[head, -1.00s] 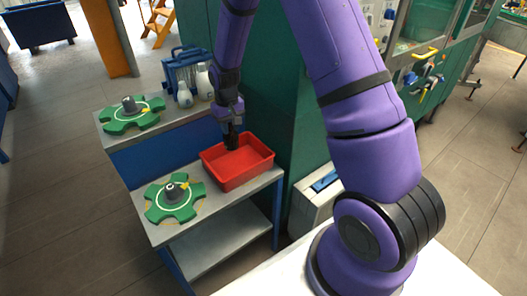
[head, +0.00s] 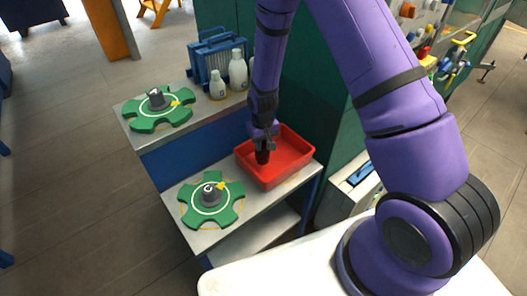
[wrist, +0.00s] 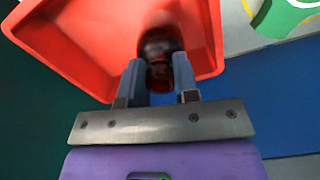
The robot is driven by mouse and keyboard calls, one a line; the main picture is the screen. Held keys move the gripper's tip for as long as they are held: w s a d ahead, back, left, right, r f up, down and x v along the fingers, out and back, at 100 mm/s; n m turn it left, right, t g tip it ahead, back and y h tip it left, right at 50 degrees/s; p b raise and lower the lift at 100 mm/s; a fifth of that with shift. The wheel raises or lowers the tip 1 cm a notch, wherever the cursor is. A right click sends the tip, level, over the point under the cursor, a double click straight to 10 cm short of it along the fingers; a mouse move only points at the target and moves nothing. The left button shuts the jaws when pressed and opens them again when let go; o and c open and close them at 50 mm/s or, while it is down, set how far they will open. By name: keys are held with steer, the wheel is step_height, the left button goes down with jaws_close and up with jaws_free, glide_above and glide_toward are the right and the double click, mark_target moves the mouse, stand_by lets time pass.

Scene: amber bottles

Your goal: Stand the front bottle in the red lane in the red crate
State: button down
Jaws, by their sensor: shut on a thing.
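My gripper (head: 264,138) points down over the left part of the red crate (head: 297,167). It is shut on a dark amber bottle (head: 262,157), which hangs below the fingers within the crate's outline. In the wrist view the bottle (wrist: 158,46) is between the two grey fingers (wrist: 160,82), with the red crate (wrist: 75,40) around and behind it. The bottle looks roughly upright. I cannot tell whether its base touches the crate floor. The rest of the visible crate floor is bare. No red lane can be made out.
The crate stands on a grey bench beside a green star-wheel (head: 211,200). A second green star-wheel (head: 160,108) lies on the higher shelf. Behind are a blue rack (head: 215,55) and pale bottles (head: 238,70). A dark green cabinet stands close behind the crate.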

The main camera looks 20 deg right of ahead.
mark_target(263, 148)
steer(key=shift+f, duration=2)
steer(key=shift+f, duration=0.2)
steer(key=c, duration=0.9)
jaws_free()
steer(key=shift+o, duration=0.2)
steer(key=shift+r, duration=0.1)
